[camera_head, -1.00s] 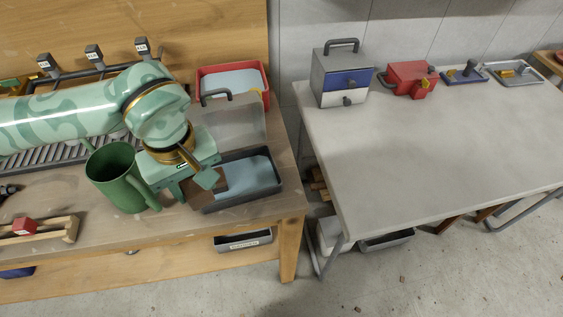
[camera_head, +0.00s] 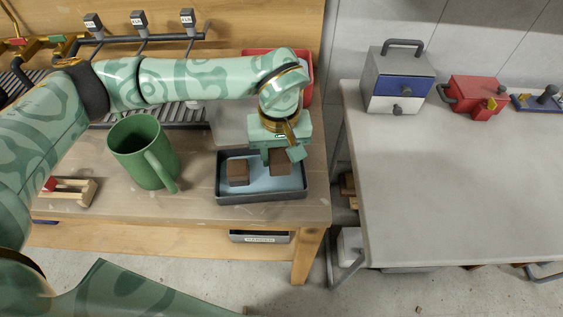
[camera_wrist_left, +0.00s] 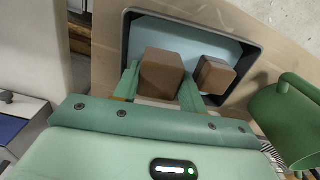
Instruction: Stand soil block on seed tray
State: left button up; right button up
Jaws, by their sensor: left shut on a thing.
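The seed tray (camera_head: 221,190) is dark grey with a pale blue inside and lies on the wooden bench. My left gripper (camera_head: 279,157) is shut on a brown soil block (camera_head: 279,168), over the right part of the tray. In the left wrist view the held block (camera_wrist_left: 162,72) sits between the green fingers, with the tray (camera_wrist_left: 190,23) behind it. I cannot tell whether the block touches the tray floor. A second brown block (camera_head: 237,172) stands in the tray's left part, apart from the held one; it also shows in the wrist view (camera_wrist_left: 216,76). My right gripper is not seen.
A green mug (camera_head: 140,155) stands left of the tray. A red bin (camera_head: 306,75) and a clear container (camera_head: 226,125) are behind it. A grey table (camera_head: 455,170) is across a gap on the right, with a drawer box (camera_head: 397,80) on it.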

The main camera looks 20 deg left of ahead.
aim_at(280, 163)
pick_arm(q)
jog(key=shift+w+f, duration=0.2)
jog(key=shift+f, duration=0.1)
jog(key=f+b, duration=0.1)
jog(key=f, duration=0.2)
jog(key=shift+w+f+b, duration=0.2)
jog(key=shift+f+b, duration=0.15)
jog(key=shift+b, duration=0.05)
jog(key=shift+r, duration=0.15)
jog(key=o, duration=1)
notch_tip(280, 163, up, 12)
jog(key=p, duration=0.3)
jog(key=shift+p, duration=0.35)
